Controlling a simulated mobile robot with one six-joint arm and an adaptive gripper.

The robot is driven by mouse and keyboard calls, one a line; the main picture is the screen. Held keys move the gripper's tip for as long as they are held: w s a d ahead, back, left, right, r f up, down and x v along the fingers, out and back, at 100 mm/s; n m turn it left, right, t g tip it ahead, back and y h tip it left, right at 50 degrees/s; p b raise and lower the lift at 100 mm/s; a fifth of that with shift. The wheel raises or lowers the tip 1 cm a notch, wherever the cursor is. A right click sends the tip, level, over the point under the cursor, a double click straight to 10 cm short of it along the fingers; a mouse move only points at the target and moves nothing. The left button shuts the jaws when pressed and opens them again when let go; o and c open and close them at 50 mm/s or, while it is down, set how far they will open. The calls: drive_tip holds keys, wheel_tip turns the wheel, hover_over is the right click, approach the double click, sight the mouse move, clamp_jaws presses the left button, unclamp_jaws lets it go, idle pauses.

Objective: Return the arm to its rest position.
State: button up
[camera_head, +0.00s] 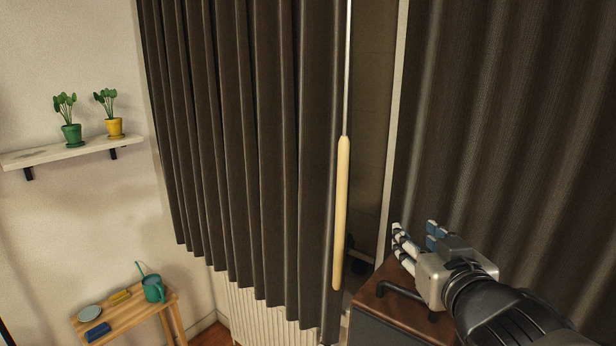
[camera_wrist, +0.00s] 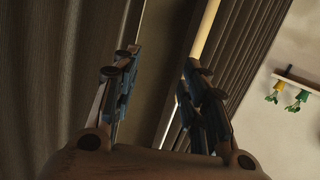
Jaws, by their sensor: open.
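My gripper (camera_head: 416,240) is at the lower right in the head view, in front of the right curtain and above a brown-topped cabinet. Its fingers point up and to the left. In the wrist view the fingers of my gripper (camera_wrist: 158,95) stand apart with nothing between them. The pale wand (camera_head: 341,215) hangs at the edge of the left curtain (camera_head: 240,150), left of my gripper and apart from it in the head view. The wand also shows beyond the fingers in the wrist view (camera_wrist: 205,30).
The cabinet (camera_head: 388,305) with a dark handle lies just below my gripper. The right curtain (camera_head: 500,130) hangs behind my arm.

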drive_tip(key=shift+m+g+h, duration=0.6)
drive_tip(key=shift+g+h, duration=0.2)
drive_tip(key=shift+h, duration=0.1)
drive_tip(key=s+f, duration=0.1)
drive_tip(key=s+d, duration=0.1)
drive_tip(key=s+d+f, duration=0.1)
drive_tip(key=s, duration=0.1)
drive_tip(key=shift+d+f, duration=0.1)
drive_tip(key=shift+f, duration=0.25)
drive_tip(key=s+f+g, duration=0.1)
drive_tip(key=s+f, duration=0.1)
drive_tip(key=s+f+g+b, duration=0.1)
drive_tip(key=s+f+g, duration=0.1)
drive_tip(key=f, duration=0.1)
drive_tip(key=shift+s+f+m+h, duration=0.15)
drive_tip(key=shift+s+m+h, duration=0.25)
drive_tip(key=s+a+f+g+y, duration=0.1)
drive_tip(key=s+a+f+g, duration=0.2)
drive_tip(key=s, duration=0.5)
drive_tip(key=s+a+f+n+g+y, duration=0.1)
drive_tip(key=s+a+f+g, duration=0.2)
drive_tip(key=s+f, duration=0.3)
drive_tip(key=shift+s+g+b, duration=0.35)
drive_tip(key=shift+s+g, duration=0.05)
drive_tip(key=shift+s, duration=0.5)
drive_tip(key=shift+c, duration=0.7)
drive_tip(key=shift+a, duration=0.15)
drive_tip(key=shift+c, duration=0.2)
